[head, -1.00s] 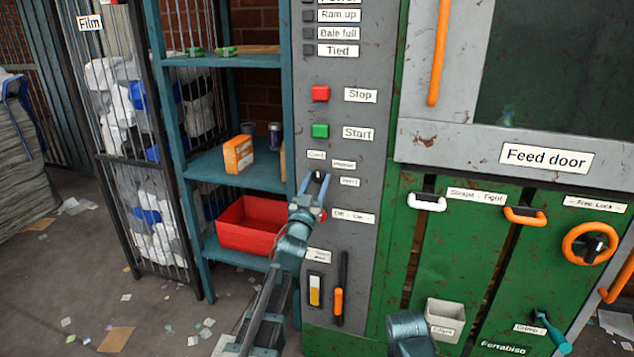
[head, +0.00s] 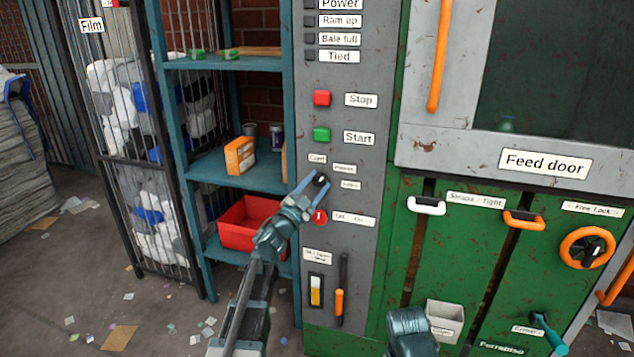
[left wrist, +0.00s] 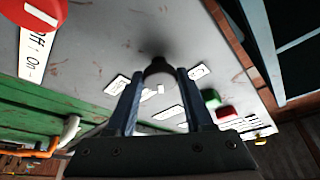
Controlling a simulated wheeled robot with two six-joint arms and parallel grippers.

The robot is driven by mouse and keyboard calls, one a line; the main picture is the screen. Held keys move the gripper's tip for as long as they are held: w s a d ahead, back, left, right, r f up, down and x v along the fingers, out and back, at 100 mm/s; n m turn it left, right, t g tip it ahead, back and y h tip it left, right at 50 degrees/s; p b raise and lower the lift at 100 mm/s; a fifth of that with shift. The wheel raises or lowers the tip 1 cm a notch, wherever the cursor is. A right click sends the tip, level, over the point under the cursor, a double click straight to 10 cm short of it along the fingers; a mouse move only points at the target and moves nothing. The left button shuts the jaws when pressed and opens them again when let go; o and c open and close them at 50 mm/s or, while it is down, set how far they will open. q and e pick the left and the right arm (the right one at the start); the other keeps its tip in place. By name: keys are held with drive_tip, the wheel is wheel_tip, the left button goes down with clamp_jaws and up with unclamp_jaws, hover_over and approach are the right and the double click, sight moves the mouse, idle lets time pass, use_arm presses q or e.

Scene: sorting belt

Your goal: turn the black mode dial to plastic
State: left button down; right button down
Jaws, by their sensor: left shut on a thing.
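The black mode dial (head: 320,180) is on the grey control panel, below the green Start button. Three small white labels sit around its upper and right side; their print is too small to read surely. My left gripper (head: 318,183) is shut on the dial, its fingers slanting up to the right. In the left wrist view the dial (left wrist: 160,73) sits between the two blue-grey fingertips, and a small white mark shows on it. Which label the mark faces, I cannot tell. My right gripper is out of view; only part of my right arm shows at the bottom.
A red rotary switch (head: 320,216) with an Off - On label is just below the dial. The red Stop button (head: 321,98) and green Start button (head: 321,135) are above. A shelf with a red bin (head: 240,232) stands left of the panel.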

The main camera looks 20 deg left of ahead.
use_arm(q)
drive_tip(key=shift+r+m+g+h+p, duration=0.1)
drive_tip(key=shift+m+g+h+p, duration=0.25)
drive_tip(key=shift+m, duration=0.75)
drive_tip(key=shift+c, duration=1.5)
unclamp_jaws()
drive_tip(key=shift+s, duration=0.1)
drive_tip(key=b+v, duration=0.3)
drive_tip(key=v, duration=1)
drive_tip(key=shift+s+a, duration=0.15)
drive_tip(key=shift+s, duration=0.1)
